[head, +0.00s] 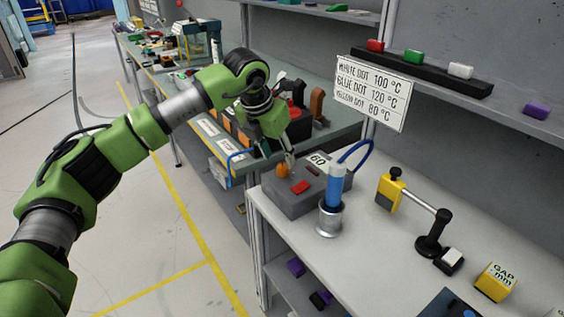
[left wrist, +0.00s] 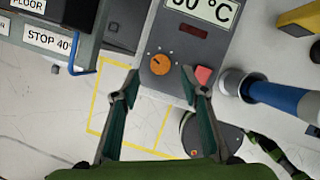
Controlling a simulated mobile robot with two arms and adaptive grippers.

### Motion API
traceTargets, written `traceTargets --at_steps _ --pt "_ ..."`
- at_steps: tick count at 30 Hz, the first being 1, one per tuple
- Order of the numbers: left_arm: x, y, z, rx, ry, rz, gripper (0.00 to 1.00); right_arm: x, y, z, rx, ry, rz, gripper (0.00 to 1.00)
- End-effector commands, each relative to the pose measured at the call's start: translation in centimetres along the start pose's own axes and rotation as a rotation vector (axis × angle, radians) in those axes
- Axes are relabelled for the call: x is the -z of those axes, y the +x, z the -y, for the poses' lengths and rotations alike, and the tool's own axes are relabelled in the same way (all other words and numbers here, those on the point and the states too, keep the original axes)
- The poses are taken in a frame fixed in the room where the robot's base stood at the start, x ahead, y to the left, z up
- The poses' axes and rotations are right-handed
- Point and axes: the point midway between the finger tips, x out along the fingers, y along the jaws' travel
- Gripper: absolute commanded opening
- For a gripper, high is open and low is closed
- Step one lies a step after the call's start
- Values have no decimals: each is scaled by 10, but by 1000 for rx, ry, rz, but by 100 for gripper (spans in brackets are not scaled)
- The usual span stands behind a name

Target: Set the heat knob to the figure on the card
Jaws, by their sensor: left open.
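The orange heat knob (head: 283,170) sits on the grey heater box (head: 318,198). In the left wrist view the knob (left wrist: 159,64) has a dark pointer mark and a ring of pale scale dots. My left gripper (head: 288,160) is open over it; in the wrist view its fingertips (left wrist: 160,80) stand on either side, just below the knob in the picture, not closed on it. The box's display (head: 319,159) reads 60. The card (head: 375,92) reads white dot 100 °C, blue dot 120 °C, yellow dot 80 °C. My right gripper is out of view.
A red button (head: 300,187) lies close to the knob. A blue-handled tool (head: 334,186) stands in a metal holder (head: 329,218) beside the box; I see no clear dot on it. A yellow-and-black fixture (head: 390,191) is farther right. Another bench (head: 235,165) adjoins at left.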

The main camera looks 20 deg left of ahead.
Motion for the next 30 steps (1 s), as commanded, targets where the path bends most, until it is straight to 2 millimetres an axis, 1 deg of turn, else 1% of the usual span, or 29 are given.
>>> traceTargets --at_steps 1,3,6,8,12,20,21,23,24,25,30 --pt "0 9 1 1 0 -4 41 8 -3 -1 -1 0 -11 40" --pt "0 22 1 1 0 -4 41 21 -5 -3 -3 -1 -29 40" --pt "0 35 0 1 -1 -2 41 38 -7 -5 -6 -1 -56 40" --pt "0 41 1 1 -1 -1 41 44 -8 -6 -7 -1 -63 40" --pt "0 49 1 1 1 0 41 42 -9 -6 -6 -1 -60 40" --pt "0 50 1 1 1 1 41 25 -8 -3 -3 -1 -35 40" --pt "0 50 1 1 1 1 35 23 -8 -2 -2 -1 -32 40" --pt "0 50 1 1 1 1 20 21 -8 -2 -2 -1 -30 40" --pt "0 50 1 1 1 1 9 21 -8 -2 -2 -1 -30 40" --pt "0 50 1 1 1 1 2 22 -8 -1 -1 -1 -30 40" --pt "0 50 0 1 1 1 3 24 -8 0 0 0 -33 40"
